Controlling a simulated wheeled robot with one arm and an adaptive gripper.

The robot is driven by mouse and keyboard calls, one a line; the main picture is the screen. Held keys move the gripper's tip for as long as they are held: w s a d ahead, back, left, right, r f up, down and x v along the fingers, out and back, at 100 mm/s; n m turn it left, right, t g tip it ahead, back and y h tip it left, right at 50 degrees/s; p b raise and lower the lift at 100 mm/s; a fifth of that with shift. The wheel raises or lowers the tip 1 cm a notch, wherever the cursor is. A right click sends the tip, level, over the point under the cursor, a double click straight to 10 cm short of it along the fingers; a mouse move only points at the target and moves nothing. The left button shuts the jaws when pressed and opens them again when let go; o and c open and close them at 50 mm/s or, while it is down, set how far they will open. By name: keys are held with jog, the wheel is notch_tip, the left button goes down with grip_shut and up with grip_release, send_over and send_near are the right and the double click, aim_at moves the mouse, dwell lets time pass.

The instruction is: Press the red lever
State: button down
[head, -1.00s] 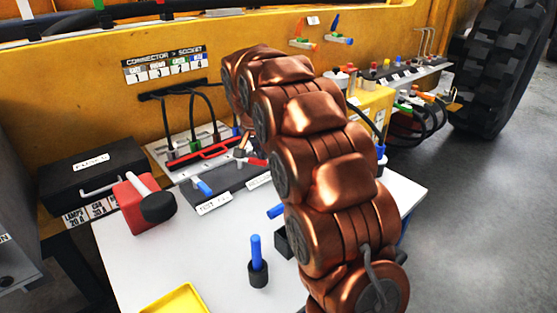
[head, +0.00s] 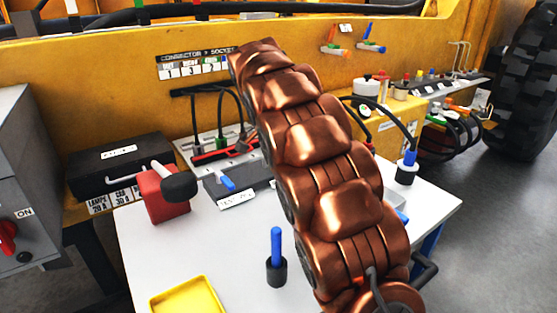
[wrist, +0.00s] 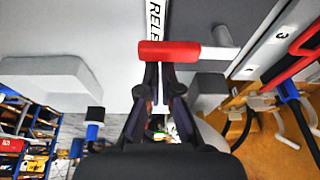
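The red lever (wrist: 168,52) is a short red bar on a grey shaft in the wrist view, lying across the fingertip area. A white strip with the letters "RELE" (wrist: 155,20) shows behind it. My gripper (wrist: 159,72) points at the lever with its fingers drawn together. Its tips are at or just behind the bar's lower edge; I cannot tell whether they touch it. Nothing shows held between the fingers. In the head view my copper-coloured arm hides both the gripper and the lever.
A dark test box (head: 238,186) with a blue lever stands on the white table (head: 240,240). The socket panel (head: 205,138) with a red bar and cables is behind it. A red block with a black knob (head: 165,193), a blue peg (head: 276,245) and a yellow tray (head: 188,297) are nearby.

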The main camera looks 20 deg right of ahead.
jog(key=shift+a+f, duration=0.1)
dwell(0.4)
jog(key=d, duration=0.4)
jog(key=shift+w+d+r+p, duration=0.1)
jog(key=shift+w+r+p, duration=0.1)
jog(key=shift+w+p, duration=0.15)
jog(key=v, duration=0.9)
jog(key=shift+a+r, duration=0.3)
jog(key=shift+r, duration=0.05)
jog(key=shift+w, duration=0.1)
